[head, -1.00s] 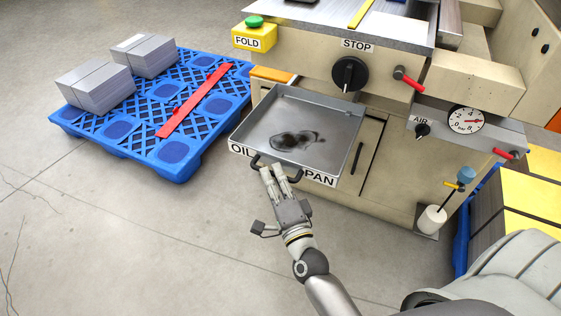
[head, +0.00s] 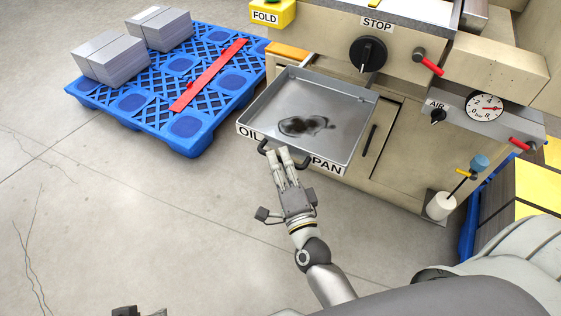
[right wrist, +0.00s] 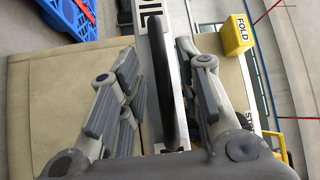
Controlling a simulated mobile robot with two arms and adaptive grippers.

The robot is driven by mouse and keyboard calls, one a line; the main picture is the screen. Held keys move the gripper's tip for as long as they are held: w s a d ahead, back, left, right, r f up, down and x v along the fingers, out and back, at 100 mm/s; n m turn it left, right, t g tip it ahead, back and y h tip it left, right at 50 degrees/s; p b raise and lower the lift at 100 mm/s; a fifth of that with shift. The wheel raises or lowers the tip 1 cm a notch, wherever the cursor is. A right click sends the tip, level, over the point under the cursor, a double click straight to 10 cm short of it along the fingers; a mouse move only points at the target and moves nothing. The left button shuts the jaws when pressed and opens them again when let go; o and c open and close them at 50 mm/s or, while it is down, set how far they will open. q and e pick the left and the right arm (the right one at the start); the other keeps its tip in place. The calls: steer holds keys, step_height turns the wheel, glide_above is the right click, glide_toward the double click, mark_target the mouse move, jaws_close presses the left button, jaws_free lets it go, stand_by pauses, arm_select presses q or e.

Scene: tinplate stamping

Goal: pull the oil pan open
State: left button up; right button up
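The oil pan (head: 346,112) is a grey metal tray with a dark oil puddle. It stands drawn out from the front of the beige machine, and its front carries an OIL PAN label. Its dark bar handle (right wrist: 160,85) runs between the fingers of my right gripper (right wrist: 160,70) in the right wrist view. Gaps show on both sides of the handle, so the gripper is open around it. In the head view my right gripper (head: 284,160) is at the pan's front, partly covering the label and handle. Only a small dark part of my left gripper shows at the bottom edge.
A blue pallet (head: 188,128) with grey sheet stacks (head: 108,58) and a red bar (head: 208,75) lies to the left. The machine has a STOP knob (head: 368,53), a gauge (head: 485,107) and a white pot (head: 440,205) at right. The floor before the pan is clear.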

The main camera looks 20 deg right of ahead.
steer(key=s+f, duration=0.1)
steer(key=s, duration=1.1)
steer(key=shift+a+f, duration=0.25)
steer(key=shift+a, duration=0.15)
steer(key=shift+w+a, duration=0.1)
steer(key=shift+w, duration=0.05)
